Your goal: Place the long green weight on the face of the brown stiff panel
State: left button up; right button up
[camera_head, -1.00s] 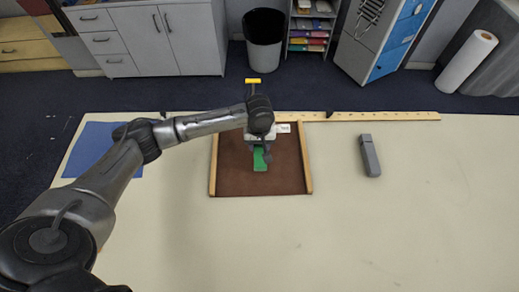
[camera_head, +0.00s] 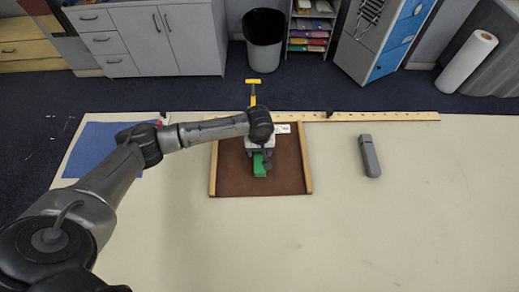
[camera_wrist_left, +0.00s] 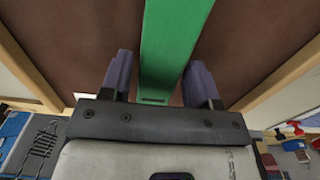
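The brown stiff panel (camera_head: 230,180) lies on the table with wooden strips along its left and right sides. The long green weight (camera_head: 260,171) is over the middle of its brown face, partly hidden by my gripper; I cannot tell for sure whether it touches the face. My left gripper (camera_head: 260,158) is low above the panel. In the left wrist view its fingers (camera_wrist_left: 160,72) stand open on either side of the green weight (camera_wrist_left: 168,45), with narrow gaps beside it. The brown face (camera_wrist_left: 255,40) shows behind. My right gripper is in neither view.
A grey elongated object (camera_head: 370,157) lies right of the panel. A long yellow ruler (camera_head: 380,116) runs along the table's back edge. A blue sheet (camera_head: 90,145) lies at the left, partly behind my arm. The front and right of the table are mostly clear.

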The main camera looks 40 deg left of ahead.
pick_arm(q)
jog(key=shift+o, duration=1.1)
jog(key=shift+r, duration=0.1)
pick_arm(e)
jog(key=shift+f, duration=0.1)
